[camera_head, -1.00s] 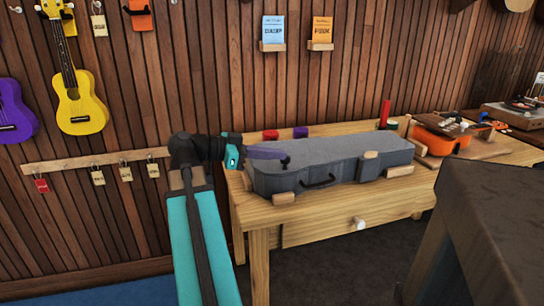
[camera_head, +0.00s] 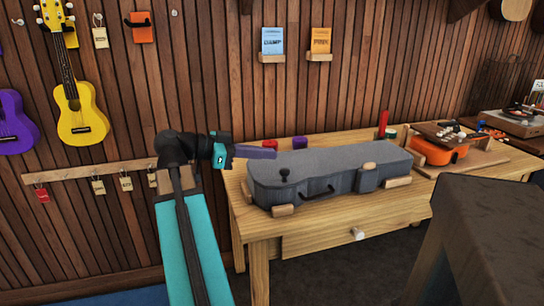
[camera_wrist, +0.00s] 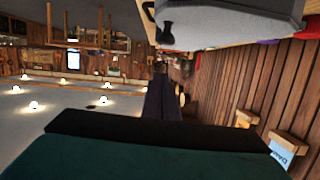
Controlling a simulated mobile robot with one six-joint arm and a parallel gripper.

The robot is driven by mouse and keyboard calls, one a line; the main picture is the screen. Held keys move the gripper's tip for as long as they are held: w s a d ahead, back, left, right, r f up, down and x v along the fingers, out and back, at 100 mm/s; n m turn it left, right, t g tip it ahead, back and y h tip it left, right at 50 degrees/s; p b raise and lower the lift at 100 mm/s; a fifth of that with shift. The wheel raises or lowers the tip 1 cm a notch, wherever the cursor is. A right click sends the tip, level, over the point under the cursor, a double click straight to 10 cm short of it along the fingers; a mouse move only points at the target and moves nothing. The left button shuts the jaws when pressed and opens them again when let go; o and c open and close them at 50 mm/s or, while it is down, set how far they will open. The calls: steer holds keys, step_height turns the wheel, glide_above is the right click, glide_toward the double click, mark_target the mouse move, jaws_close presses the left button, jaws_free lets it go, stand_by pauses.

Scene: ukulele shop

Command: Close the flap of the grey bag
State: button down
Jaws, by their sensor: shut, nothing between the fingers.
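The grey bag (camera_head: 335,165), a long ukulele case, lies on the wooden workbench (camera_head: 340,217). Its top looks flat and level, with no raised edge that I can make out. A small dark knob (camera_head: 284,174) stands on its left end, and a dark handle (camera_head: 318,192) is on its front side. My gripper (camera_head: 272,153) is shut and empty, just beyond the bag's left end, its purple fingers pointing right. In the wrist view my fingers (camera_wrist: 162,82) are together, and the bag (camera_wrist: 225,22) appears upside down at the top, apart from them.
Wooden blocks (camera_head: 283,210) sit around the bag. Red and purple spools (camera_head: 300,142) stand behind it. An orange ukulele (camera_head: 438,149) lies to the right. The slatted wall is behind the bench, with a hook rail (camera_head: 95,171) at left.

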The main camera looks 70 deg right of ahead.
steer(key=v, duration=0.7)
steer(key=shift+w, duration=0.15)
steer(key=shift+p, duration=0.3)
